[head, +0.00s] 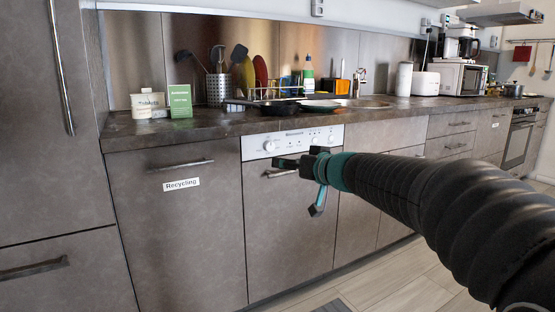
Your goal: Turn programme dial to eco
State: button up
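The dishwasher (285,230) has a grey front and a white control panel (292,136) along its top edge. The round white programme dial (269,146) is at the panel's left side. Its pointer and the markings, including any eco label, are too small to read. My gripper (302,185) is in front of the panel, to the right of and below the dial. Its fingers look spread apart, one toward the left and one hanging down, with nothing between them. It covers part of the panel's lower edge and the door handle (279,173). I cannot tell whether it touches the panel.
A "Recycling" cabinet (180,235) is left of the dishwasher. The dark countertop (215,122) above holds black pans (275,106), a green box (180,101) and a utensil holder (219,89). The floor (385,290) before the cabinets looks mostly clear, with a dark mat edge at the bottom.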

aim_at(270, 148)
jog(key=w+a+f+t, duration=0.1)
jog(key=w+a, duration=0.1)
jog(key=w, duration=0.5)
jog(key=w+a+f+m+t, duration=0.1)
jog(key=w+a, duration=0.1)
jog(key=w, duration=0.6)
jog(key=w+a+t+h, duration=0.1)
jog(key=w+a, duration=0.1)
jog(key=w, duration=0.5)
jog(key=shift+w+a+f+p, duration=0.15)
jog(key=shift+w+f+p, duration=0.15)
jog(key=shift+w+f, duration=0.1)
jog(key=shift+p+x, duration=0.55)
jog(key=shift+x, duration=0.5)
jog(key=shift+f, duration=0.2)
jog(key=c, duration=1.1)
